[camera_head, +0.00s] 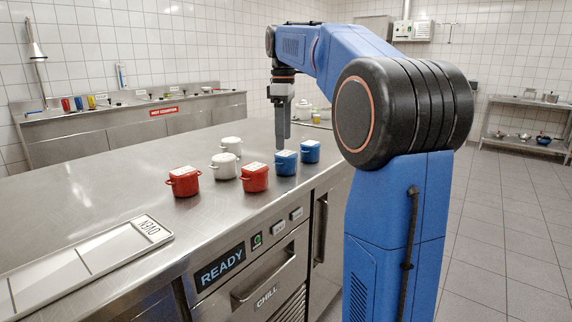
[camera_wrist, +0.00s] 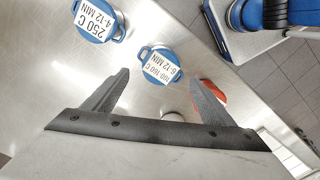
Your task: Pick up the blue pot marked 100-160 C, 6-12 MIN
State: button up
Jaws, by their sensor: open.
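The blue pot marked 100-160 C, 6-12 MIN (camera_wrist: 147,53) has a white label on its lid and stands upright on the steel counter. It matches the nearer blue pot (camera_head: 287,168) in the head view, beside a red pot. A second blue pot (camera_wrist: 82,33), labelled 250 C, 4-12 MIN, stands beside it; in the head view it is the farther blue pot (camera_head: 311,155). My gripper (camera_head: 282,147) points down above the nearer blue pot. In the wrist view my gripper (camera_wrist: 158,78) is open and empty, its fingertips either side of the marked pot in the picture.
Two red pots (camera_head: 255,182) (camera_head: 185,186) and two white pots (camera_head: 224,170) (camera_head: 231,147) stand close by. A tray labelled OVEN (camera_head: 85,262) lies at the counter's front left. The counter edge runs just in front of the pots.

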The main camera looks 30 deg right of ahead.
aim_at(286, 153)
jog(key=shift+s+d+f, duration=0.15)
jog(key=shift+f, duration=1.5)
jog(key=shift+s+d+f, duration=0.1)
jog(key=shift+s+f, duration=0.05)
jog(key=shift+f, duration=1.5)
jog(key=c, duration=1.4)
